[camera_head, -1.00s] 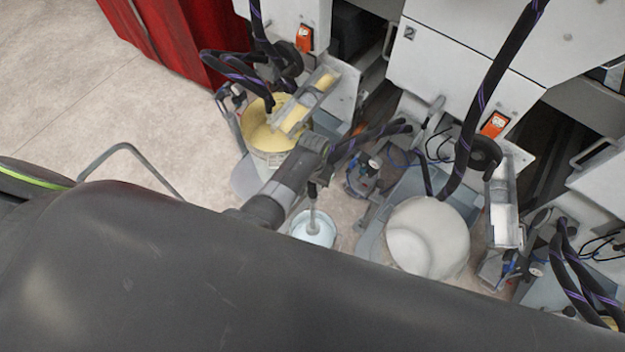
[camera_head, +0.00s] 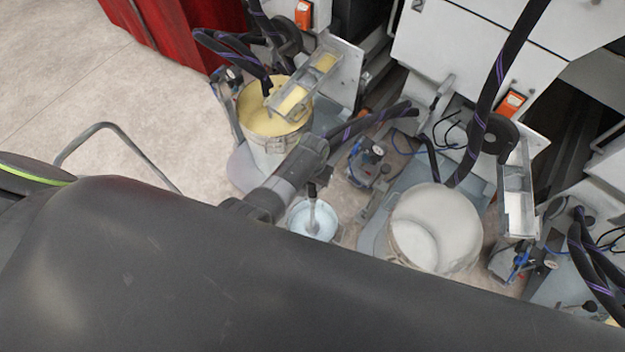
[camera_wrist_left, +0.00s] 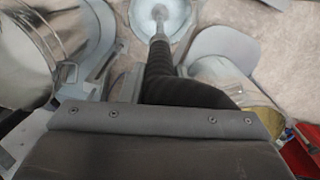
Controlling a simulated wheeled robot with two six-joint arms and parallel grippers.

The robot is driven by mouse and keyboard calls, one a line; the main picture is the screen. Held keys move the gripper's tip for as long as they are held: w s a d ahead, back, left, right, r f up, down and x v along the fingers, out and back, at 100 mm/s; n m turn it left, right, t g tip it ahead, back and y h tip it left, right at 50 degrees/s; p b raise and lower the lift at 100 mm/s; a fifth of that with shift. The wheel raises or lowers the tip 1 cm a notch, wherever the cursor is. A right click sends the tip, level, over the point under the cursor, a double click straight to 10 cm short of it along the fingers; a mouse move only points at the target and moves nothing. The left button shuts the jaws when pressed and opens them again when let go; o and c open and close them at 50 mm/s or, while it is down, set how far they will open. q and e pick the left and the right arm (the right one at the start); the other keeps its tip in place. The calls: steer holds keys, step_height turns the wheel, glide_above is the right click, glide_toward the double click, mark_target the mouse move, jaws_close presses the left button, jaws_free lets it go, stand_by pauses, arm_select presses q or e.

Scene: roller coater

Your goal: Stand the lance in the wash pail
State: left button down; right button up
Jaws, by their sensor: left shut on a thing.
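The lance (camera_head: 312,210) is a thin pale rod with a dark upper part, joined to a black ribbed hose (camera_wrist_left: 161,75). The wash pail (camera_head: 328,231) is small and round with pale blue inside; it also shows in the left wrist view (camera_wrist_left: 182,27). The lance's lower end lies within the pail's outline in both views; I cannot tell whether it touches the bottom. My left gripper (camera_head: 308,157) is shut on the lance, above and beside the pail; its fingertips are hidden. The right gripper is out of view.
A bucket of yellow coating (camera_head: 272,145) stands behind left of the pail, a larger white bucket (camera_head: 462,235) to its right. A pump unit (camera_head: 370,165) sits behind. Thick black hoses (camera_head: 490,95) hang from white machine panels (camera_head: 470,50). Open floor lies at left.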

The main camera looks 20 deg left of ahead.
mark_target(312, 202)
arm_select(q)
step_height(312, 202, down, 14)
steer(key=b, duration=1.1)
steer(key=shift+r, duration=0.1)
steer(key=shift+f+b, duration=1.05)
steer(key=shift+f, duration=0.1)
steer(key=c, duration=1.4)
jaws_free()
steer(key=shift+r, duration=0.1)
steer(key=o, duration=0.4)
